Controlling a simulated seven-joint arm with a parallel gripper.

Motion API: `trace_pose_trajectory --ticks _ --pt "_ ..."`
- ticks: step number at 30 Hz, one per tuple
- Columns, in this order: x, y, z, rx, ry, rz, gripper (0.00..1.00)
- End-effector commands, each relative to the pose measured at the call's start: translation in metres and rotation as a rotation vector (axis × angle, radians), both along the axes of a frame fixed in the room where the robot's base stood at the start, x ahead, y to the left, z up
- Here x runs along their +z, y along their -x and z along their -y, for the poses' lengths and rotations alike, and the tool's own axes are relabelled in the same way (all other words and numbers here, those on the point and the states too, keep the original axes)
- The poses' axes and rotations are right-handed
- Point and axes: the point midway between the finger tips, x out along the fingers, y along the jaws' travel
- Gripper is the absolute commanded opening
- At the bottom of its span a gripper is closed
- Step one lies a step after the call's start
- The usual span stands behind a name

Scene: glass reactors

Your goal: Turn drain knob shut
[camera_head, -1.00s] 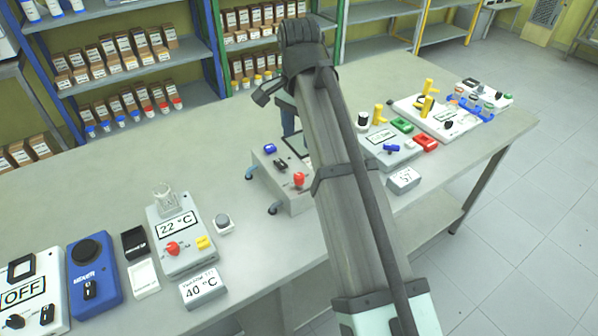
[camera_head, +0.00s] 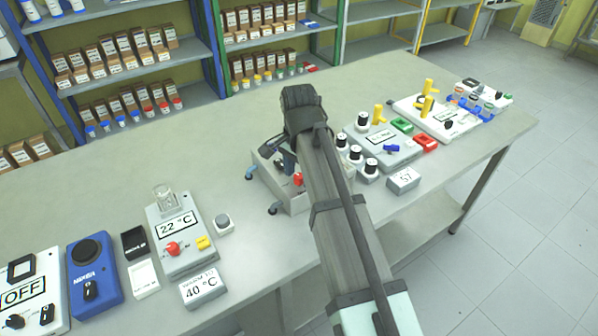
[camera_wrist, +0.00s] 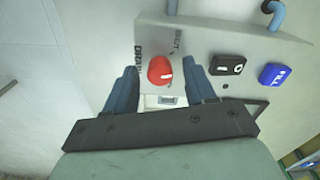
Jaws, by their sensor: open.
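The red drain knob (camera_wrist: 160,70) sits on a grey panel beside printed letters that seem to read "DRAIN" and "SHUT". A white mark shows on its right part in the wrist view. The knob also shows in the head view (camera_head: 298,179), at the edge of my arm. My gripper (camera_wrist: 161,66) is open, with one blue finger on each side of the knob. I cannot tell whether either finger touches it. The grey unit (camera_head: 262,182) bearing the knob stands at the bench's middle, partly hidden by my arm.
A black knob (camera_wrist: 227,65) and a blue knob (camera_wrist: 274,75) sit on the same panel, right of the red one. Several black-topped knobs (camera_head: 371,167) stand right of my arm.

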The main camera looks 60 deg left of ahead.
Motion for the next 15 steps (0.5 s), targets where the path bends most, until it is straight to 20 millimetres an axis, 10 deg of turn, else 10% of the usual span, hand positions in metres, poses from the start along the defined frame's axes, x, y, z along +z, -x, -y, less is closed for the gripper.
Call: trace_pose_trajectory --ticks 8,15 --pt "-0.0010 0.0000 0.0000 0.000 0.000 0.000 0.55" --pt "-0.0009 0.0000 0.0000 0.000 0.000 0.000 0.34"
